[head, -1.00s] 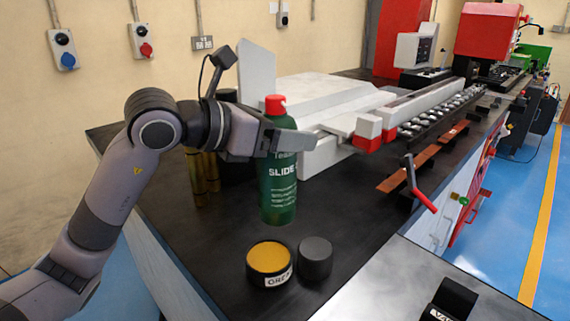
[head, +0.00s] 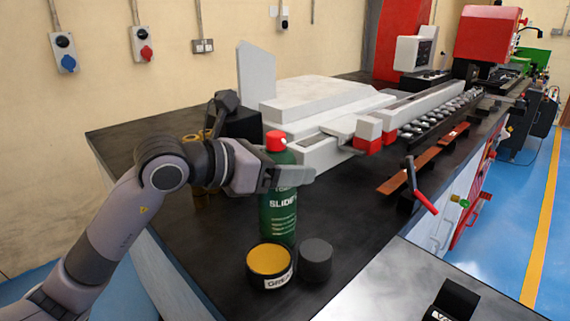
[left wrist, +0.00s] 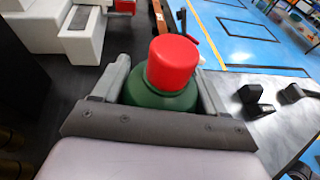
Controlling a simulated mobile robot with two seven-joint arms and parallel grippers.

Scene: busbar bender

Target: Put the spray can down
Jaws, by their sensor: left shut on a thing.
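The green spray can (head: 279,212) with a red cap is upright over the black bench top in the head view, just behind the grease tin. My left gripper (head: 290,177) is shut around its upper body, below the cap. In the left wrist view the can's red cap (left wrist: 173,62) and green shoulder sit between the two fingers (left wrist: 160,90). The can's base is partly hidden behind the tin, so I cannot tell for sure whether it touches the bench. My right gripper is not in view.
An open tin of yellow grease (head: 268,262) and its dark lid (head: 315,259) stand close in front of the can. Brass cylinders (head: 203,180) stand behind my left wrist. The white machine (head: 320,115) is behind. Bare black bench (head: 355,215) lies to the right.

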